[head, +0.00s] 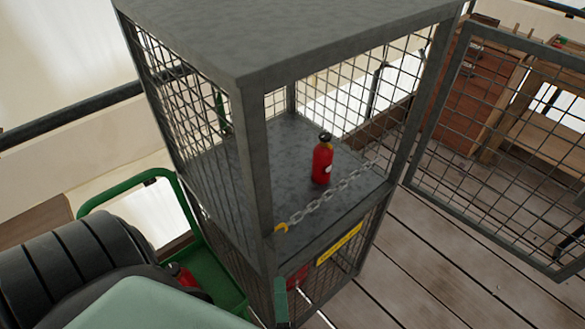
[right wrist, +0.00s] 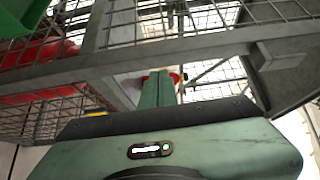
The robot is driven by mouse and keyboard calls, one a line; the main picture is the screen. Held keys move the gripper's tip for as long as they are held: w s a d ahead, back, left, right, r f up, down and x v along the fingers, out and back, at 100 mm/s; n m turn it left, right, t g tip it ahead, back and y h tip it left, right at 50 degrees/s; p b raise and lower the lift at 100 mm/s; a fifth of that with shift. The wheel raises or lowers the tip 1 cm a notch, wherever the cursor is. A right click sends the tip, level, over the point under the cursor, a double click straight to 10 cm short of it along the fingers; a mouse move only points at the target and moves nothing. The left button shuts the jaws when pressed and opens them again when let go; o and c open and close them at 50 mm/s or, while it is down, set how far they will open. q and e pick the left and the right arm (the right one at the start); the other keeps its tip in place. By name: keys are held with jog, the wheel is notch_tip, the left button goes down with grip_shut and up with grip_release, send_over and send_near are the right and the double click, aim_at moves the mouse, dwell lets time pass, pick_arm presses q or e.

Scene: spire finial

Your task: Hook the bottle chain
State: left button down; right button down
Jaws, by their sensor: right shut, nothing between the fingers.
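A red bottle (head: 322,162) with a black top stands upright on the cage shelf (head: 285,160). A grey chain (head: 325,200) runs across the shelf's open front, in front of the bottle. Its left end meets a yellow hook (head: 281,229) beside the front left post; I cannot tell whether they are linked. My right gripper (head: 281,289) is shut and empty, below the hook near the lower front of the cage. In the right wrist view its closed green fingers (right wrist: 158,76) point up towards the shelf edge, with red behind them. My left gripper is not in view.
The mesh cage door (head: 500,140) stands open at the right. A yellow label (head: 339,244) is on the front rail below the shelf. A green frame (head: 215,280) stands close at the left. Bare plank floor (head: 430,265) lies at the right.

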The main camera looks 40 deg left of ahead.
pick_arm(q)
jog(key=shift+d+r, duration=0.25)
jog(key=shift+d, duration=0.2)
pick_arm(e)
jog(key=shift+s+d, duration=0.2)
jog(key=shift+s, duration=0.75)
jog(key=shift+s+d, duration=0.15)
jog(key=shift+s, duration=0.8)
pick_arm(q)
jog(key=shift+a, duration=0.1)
